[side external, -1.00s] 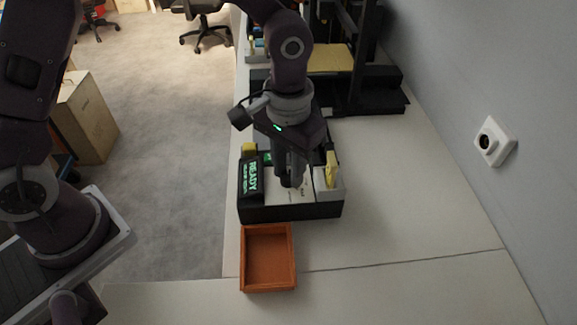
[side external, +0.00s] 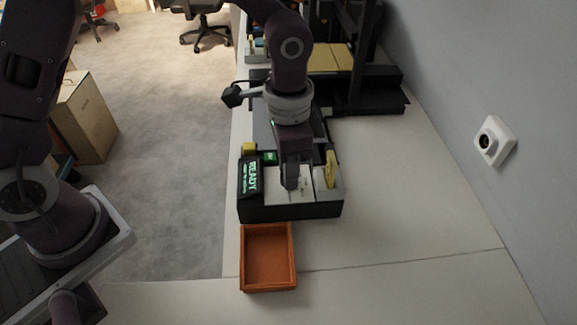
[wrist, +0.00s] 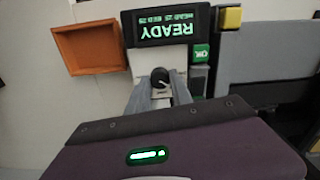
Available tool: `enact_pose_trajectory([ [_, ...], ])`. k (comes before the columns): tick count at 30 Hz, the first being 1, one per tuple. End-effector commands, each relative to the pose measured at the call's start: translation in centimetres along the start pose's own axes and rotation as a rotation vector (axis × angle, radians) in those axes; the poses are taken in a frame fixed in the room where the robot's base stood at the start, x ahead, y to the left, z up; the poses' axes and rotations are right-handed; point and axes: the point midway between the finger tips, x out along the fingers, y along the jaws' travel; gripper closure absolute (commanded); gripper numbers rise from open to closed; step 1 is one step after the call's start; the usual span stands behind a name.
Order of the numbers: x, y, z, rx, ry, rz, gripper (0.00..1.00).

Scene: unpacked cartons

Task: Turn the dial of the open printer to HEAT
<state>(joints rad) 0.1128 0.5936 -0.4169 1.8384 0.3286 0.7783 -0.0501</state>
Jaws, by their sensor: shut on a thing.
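The open printer (side external: 290,211) is a black box on the white bench, with a pale panel on its front part. Its tilted display (side external: 251,178) reads READY in green; the same display (wrist: 167,25) shows upside down in the wrist view, with a smaller line too small to read surely. The dial (wrist: 160,76) is a dark round knob with a light pointer mark, on the panel beside the display. My gripper (side external: 290,184) points down at the panel and is shut on the dial; its fingers (wrist: 160,96) lie either side of it. In the side view the gripper hides the dial.
A green OK button (wrist: 200,53) and a yellow block (wrist: 230,18) sit close to the display. A yellow lever (side external: 331,169) stands at the printer's right. An empty orange tray (side external: 269,258) lies in front. A black-framed machine (side external: 366,98) stands behind. The bench at right is clear.

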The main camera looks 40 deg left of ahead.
Motion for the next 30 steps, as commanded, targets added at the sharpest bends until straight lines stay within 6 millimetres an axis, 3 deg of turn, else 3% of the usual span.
enact_pose_trajectory([
  [9, -0.08, 0.0, -0.08, 0.111, 0.003, -0.001, 1.0],
  [25, -0.1, 0.01, -0.1, 0.133, 0.004, -0.001, 1.0],
  [26, -0.1, 0.01, -0.1, 0.133, 0.004, -0.001, 0.7],
  [28, -0.09, 0.01, -0.09, 0.133, 0.003, -0.001, 0.56],
  [30, -0.07, 0.01, -0.07, 0.133, 0.003, -0.001, 0.52],
])
